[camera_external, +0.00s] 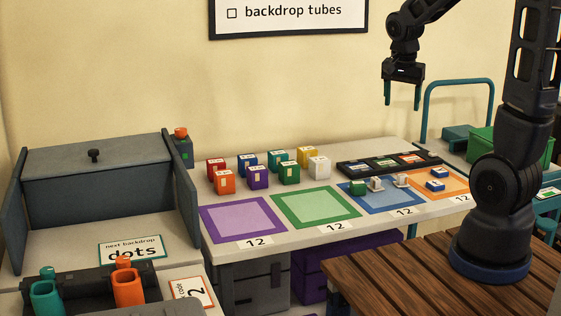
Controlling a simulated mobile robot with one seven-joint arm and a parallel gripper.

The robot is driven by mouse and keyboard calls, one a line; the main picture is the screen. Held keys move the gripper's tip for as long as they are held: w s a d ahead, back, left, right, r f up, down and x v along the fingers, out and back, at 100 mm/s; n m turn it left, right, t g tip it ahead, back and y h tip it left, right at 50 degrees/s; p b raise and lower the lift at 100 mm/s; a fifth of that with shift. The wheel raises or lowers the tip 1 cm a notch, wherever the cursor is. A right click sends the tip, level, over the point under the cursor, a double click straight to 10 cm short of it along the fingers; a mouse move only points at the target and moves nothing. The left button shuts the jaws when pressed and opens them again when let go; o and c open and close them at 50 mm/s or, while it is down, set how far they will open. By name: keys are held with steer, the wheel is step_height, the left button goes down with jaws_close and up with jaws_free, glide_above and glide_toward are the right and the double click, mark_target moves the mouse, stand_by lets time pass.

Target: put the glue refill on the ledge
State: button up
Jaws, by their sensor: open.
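My gripper (403,97) hangs fingers down, open and empty, above the back right of the white table (270,238). I cannot tell for certain which thing is the glue refill. Small pieces lie on the blue mat (368,204): a green one (357,188) and whitish ones, including one (376,184) near it. Small blue pieces (436,185) lie on the orange mat (455,194). Several coloured boxes stand at the table's back left, including a white one (319,167). No ledge is clearly identifiable.
A black labelled rack (352,171) lies along the table's back. The purple mat (212,221) and green mat (292,218) are bare. A green bin (482,146) stands right.

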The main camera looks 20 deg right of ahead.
steer(key=w+a+f+m+g+h, duration=0.1)
steer(key=w+a+f+m+h, duration=0.1)
steer(key=w+f+m, duration=0.5)
steer(key=m+h, duration=0.1)
glide_toward(376, 178)
steer(key=shift+g, duration=0.3)
steer(key=x, duration=0.5)
steer(key=shift+a+f, duration=0.1)
steer(key=shift+a, duration=0.15)
steer(key=shift+w+d+x, duration=0.1)
steer(key=shift+x, duration=1.15)
steer(key=shift+w+d+x, duration=0.1)
steer(key=shift+d+x, duration=0.05)
steer(key=shift+x, duration=1.15)
steer(key=c, duration=1.2)
steer(key=shift+o, duration=0.2)
steer(key=shift+r, duration=0.25)
